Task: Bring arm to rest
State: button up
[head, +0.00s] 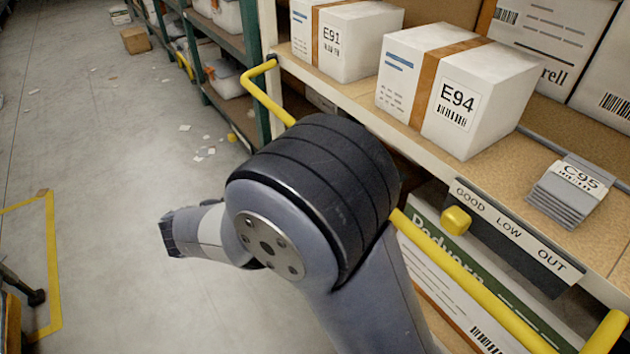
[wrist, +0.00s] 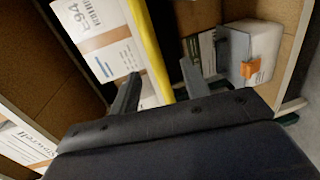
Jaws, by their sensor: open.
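My arm (head: 315,180) rises in the middle of the head view, bent at a large dark-banded joint in front of the shelf. A grey link reaches left from this joint over the aisle. I cannot make out my gripper's fingers in the head view. In the wrist view my gripper (wrist: 158,86) has its two dark fingers spread apart. I see nothing held between them. The yellow rail (wrist: 148,45) runs through the picture between the fingers; I cannot tell how far beyond them it lies.
White boxes E91 (head: 345,40) and E94 (head: 455,90) stand on the shelf; E94 also shows in the wrist view (wrist: 95,32). A grey C95 stack (head: 568,190) lies to their right. A yellow rail (head: 470,285) runs along the front. The left aisle floor has scattered paper bits.

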jog(key=shift+s+a, duration=0.25)
jog(key=shift+a, duration=0.1)
jog(key=b+x, duration=0.2)
jog(key=x, duration=0.8)
jog(key=shift+w+d+r, duration=0.25)
jog(key=shift+r, duration=0.05)
